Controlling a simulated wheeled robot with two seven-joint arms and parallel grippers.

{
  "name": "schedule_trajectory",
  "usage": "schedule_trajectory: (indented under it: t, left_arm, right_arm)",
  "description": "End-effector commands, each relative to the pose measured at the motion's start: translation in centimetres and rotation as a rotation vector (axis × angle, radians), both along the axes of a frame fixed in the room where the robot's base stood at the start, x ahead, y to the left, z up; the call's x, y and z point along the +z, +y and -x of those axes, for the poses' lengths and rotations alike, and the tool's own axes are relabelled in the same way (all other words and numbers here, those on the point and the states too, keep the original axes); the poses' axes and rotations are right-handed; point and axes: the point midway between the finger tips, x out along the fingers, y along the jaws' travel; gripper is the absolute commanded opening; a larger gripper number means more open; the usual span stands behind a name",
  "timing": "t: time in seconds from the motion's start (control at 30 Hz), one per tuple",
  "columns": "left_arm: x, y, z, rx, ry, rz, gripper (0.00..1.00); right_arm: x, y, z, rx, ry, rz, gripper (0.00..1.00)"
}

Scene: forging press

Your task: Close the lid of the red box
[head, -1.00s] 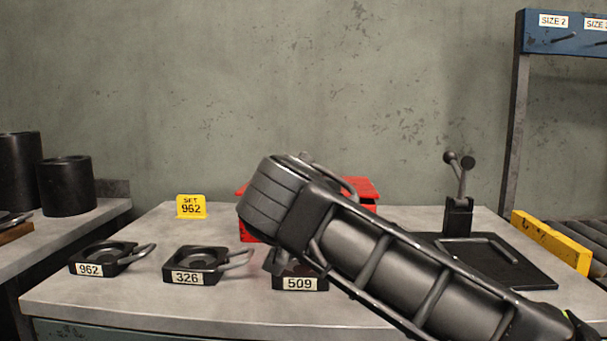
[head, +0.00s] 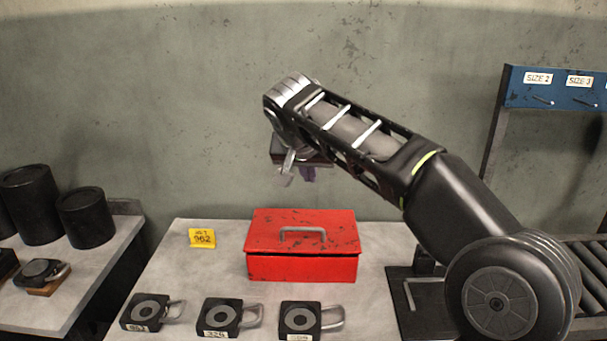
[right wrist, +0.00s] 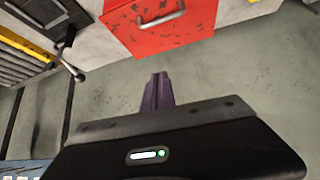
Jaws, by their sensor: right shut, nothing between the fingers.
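The red box (head: 302,268) stands on the bench, its front toward me. Its lid (head: 300,232), with a grey handle on top, lies flat over the body with only a thin seam between them in the head view. My right gripper (head: 308,175) is raised above the back of the box, apart from it. Its purple fingers (right wrist: 158,90) are shut and empty in the right wrist view, where the red lid (right wrist: 155,25) shows beyond their tips. My left gripper is not in view.
Several black blocks with handles (head: 218,316) stand in a row in front of the box. Black cylinders (head: 86,217) stand on the left bench.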

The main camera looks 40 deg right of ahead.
Motion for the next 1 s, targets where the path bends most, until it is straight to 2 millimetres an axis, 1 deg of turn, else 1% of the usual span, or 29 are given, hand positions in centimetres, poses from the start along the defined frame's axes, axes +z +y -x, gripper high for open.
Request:
schedule_trajectory:
  t: [0.03, 0.07, 0.1, 0.13, 0.23, 0.57, 0.73, 0.87, 1.0]
  left_arm:
    - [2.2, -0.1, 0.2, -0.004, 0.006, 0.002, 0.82]
    - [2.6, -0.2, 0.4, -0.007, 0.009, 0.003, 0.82]
    - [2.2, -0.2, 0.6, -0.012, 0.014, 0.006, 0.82]
    - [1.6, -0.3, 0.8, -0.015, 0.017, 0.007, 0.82]
    - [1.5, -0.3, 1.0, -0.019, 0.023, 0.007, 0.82]
    - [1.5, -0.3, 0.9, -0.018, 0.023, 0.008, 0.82]
    - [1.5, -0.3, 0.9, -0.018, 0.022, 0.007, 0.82]
    - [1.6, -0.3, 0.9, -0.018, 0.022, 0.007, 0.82]
    - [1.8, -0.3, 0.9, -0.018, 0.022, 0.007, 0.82]
  right_arm:
    - [1.3, 0.1, -0.1, 0.009, 0.027, -0.035, 0.0]
    - [1.1, 0.4, -0.2, 0.021, 0.044, -0.061, 0.0]
    - [0.1, 0.9, -0.2, 0.045, 0.063, -0.095, 0.0]
    - [-0.5, 1.3, -0.2, 0.062, 0.071, -0.114, 0.0]
    - [-0.7, 2.4, 0.0, 0.119, 0.096, -0.141, 0.0]
    - [-0.7, 2.3, 0.1, 0.137, 0.105, -0.128, 0.0]
    - [-1.1, 2.2, -0.1, 0.136, 0.105, -0.128, 0.0]
    - [-2.2, 1.8, -0.6, 0.134, 0.108, -0.128, 0.0]
    - [-4.1, 1.1, -1.5, 0.135, 0.109, -0.128, 0.0]
